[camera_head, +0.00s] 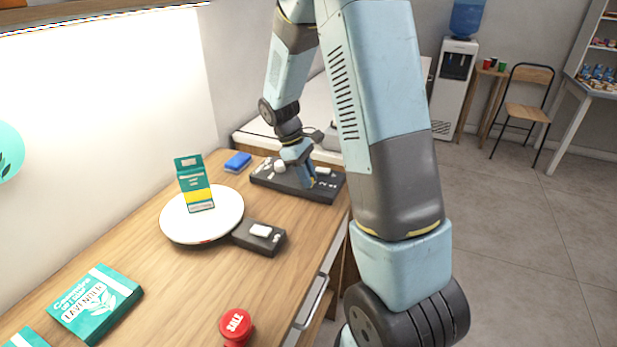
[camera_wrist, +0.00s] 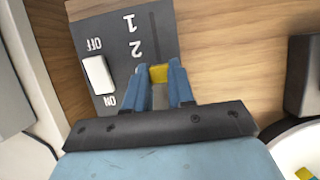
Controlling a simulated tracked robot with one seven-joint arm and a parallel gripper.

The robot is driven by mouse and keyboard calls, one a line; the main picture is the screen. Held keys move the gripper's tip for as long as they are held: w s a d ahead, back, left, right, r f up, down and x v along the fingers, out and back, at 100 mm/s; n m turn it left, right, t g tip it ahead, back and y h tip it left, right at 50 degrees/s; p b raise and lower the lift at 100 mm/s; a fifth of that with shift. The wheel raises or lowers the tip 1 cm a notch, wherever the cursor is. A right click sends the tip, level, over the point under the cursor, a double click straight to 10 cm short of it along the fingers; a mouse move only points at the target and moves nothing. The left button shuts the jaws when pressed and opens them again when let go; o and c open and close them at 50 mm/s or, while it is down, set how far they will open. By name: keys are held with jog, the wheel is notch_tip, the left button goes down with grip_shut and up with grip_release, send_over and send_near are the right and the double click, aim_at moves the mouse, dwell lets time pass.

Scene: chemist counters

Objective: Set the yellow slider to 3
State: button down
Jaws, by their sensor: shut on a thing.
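The yellow slider (camera_wrist: 158,73) sits between the blue fingertips of my gripper (camera_wrist: 161,80) in the wrist view. My gripper is shut on it. The slider is on a dark control panel (camera_wrist: 110,28), in a slot beside printed numbers. It is just past the 2, on the side away from the 1. The mark for 3 is hidden in the wrist view. In the head view my gripper (camera_head: 306,182) reaches down onto the panel (camera_head: 265,178), and the slider cannot be made out.
The panel has a white OFF/ON switch (camera_wrist: 98,75). A round white stand (camera_head: 180,225) holds a green and yellow box (camera_head: 193,184).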

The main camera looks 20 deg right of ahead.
jog(key=shift+d+r, duration=0.1)
jog(key=c, duration=1)
grip_release()
jog(key=shift+o, duration=0.2)
jog(key=v, duration=1.3)
jog(key=shift+r, duration=0.25)
jog(key=shift+w, duration=0.1)
